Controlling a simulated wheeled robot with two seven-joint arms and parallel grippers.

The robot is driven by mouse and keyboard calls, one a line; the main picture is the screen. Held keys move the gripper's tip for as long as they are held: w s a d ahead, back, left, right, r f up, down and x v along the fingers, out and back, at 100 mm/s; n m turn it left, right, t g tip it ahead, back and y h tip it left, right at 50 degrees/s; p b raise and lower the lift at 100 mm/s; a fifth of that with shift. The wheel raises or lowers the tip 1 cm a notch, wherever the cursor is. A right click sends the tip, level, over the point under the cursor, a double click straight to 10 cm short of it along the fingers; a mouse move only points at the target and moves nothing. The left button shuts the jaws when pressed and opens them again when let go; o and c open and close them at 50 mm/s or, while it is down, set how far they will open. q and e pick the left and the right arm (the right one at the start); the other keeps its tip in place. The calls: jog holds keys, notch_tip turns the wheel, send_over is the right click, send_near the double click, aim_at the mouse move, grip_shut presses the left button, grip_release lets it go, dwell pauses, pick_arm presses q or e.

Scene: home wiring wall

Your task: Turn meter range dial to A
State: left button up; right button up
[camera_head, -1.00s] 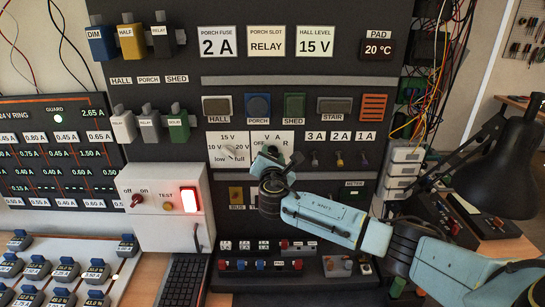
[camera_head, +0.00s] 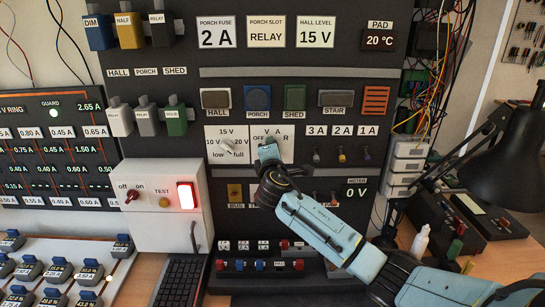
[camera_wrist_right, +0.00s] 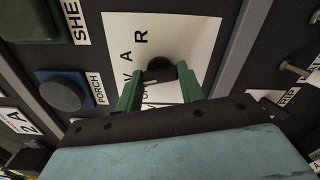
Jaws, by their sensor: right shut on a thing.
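The meter range dial is a black round knob (camera_wrist_right: 160,70) on a white plate marked OFF, V, A and R, in the right wrist view. The plate (camera_head: 287,146) shows partly in the head view, where my gripper hides the knob. My right gripper (camera_wrist_right: 158,77) has its two green fingers on either side of the knob and is shut on it. In the head view, the right gripper (camera_head: 268,153) is at the plate. I cannot tell which mark the dial points to. The meter display (camera_head: 357,193) reads 0 V. My left gripper is not in view.
Left of the dial is a white plate with a voltage knob (camera_head: 227,146). A blue porch button (camera_head: 257,98) is above. A black lamp (camera_head: 508,170) stands at the right.

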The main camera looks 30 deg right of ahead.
jog(key=shift+f+m+b, duration=0.1)
jog(key=shift+m+b, duration=1.55)
jog(key=shift+m, duration=1.75)
jog(key=o, duration=1)
jog(key=v, duration=1.3)
jog(key=shift+s, duration=0.25)
